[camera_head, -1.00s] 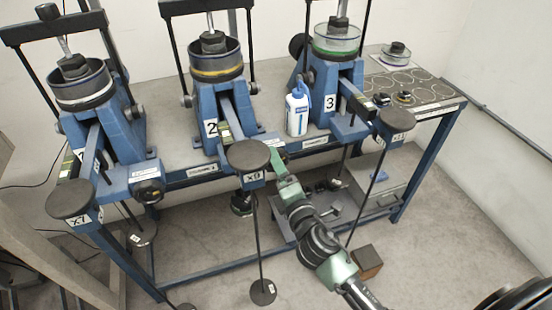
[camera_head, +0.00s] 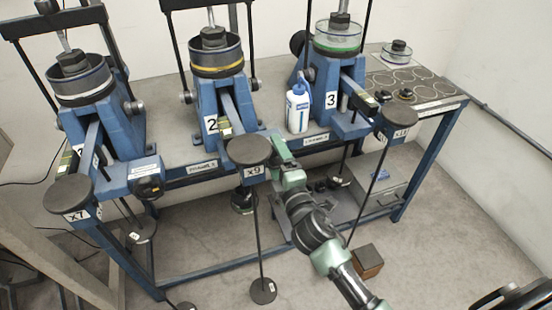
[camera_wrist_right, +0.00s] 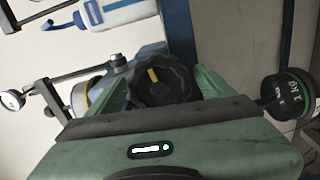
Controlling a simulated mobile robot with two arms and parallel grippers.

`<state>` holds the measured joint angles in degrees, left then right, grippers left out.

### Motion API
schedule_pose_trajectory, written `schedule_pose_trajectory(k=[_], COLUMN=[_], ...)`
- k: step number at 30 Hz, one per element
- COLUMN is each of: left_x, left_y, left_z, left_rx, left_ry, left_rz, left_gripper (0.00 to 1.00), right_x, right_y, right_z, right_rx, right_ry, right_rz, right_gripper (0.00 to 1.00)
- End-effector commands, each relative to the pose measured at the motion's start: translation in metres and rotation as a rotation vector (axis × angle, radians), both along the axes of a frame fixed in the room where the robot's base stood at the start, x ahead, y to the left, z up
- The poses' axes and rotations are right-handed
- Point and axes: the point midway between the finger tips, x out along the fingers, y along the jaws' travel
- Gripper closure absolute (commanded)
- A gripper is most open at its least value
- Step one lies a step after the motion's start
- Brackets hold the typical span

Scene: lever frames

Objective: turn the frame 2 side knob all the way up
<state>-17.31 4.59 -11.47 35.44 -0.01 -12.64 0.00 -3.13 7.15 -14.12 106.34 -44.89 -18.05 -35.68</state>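Frame 2 (camera_head: 205,98) is the middle blue lever frame, with a cup ringed in yellow on top. Its side knob (camera_wrist_right: 163,80) shows in the right wrist view as a black, ridged knob with a yellow mark. My right gripper (camera_head: 279,150) is at the front right of frame 2, beside the block labelled X9. In the right wrist view, its green fingers stand apart on either side of the knob. I see no firm grip on it. In the head view my gripper hides the knob.
Frame 1 (camera_head: 115,125) stands left and frame 3 (camera_head: 325,85) right. A white bottle with a blue top (camera_head: 298,108) stands between frames 2 and 3. The X9 disc (camera_head: 249,150) and its hanging rod are close left of my gripper. A brown box (camera_head: 368,262) is on the floor.

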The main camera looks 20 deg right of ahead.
Motion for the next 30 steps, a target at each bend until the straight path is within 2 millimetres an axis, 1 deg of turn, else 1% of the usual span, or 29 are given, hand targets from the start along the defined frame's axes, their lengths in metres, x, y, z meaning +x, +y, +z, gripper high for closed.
schedule_pose_trajectory(k=[7, 10, 21, 24, 30], left_x=[0.002, 0.002, 0.003, 0.003, 0.003], left_y=[0.0, -0.001, -0.001, -0.001, -0.001], left_z=[0.001, 0.001, 0.003, 0.003, 0.003], left_rx=[0.0, -0.001, -0.001, -0.001, -0.001], left_ry=[-0.002, -0.003, -0.005, -0.005, -0.006], left_rz=[0.0, 0.0, 0.0, 0.001, 0.001], left_gripper=[0.64, 0.64, 0.64, 0.64, 0.64], right_x=[0.0, -0.004, -0.047, -0.056, -0.06], right_y=[0.0, 0.001, -0.001, -0.001, -0.001], right_z=[0.001, 0.001, 0.0, 0.0, 0.001], right_rx=[-0.004, -0.004, -0.004, -0.004, -0.006], right_ry=[-0.001, 0.0, 0.001, 0.0, -0.002], right_rz=[0.001, 0.002, 0.001, 0.002, 0.002], right_gripper=[0.18, 0.18, 0.18, 0.18, 0.18])
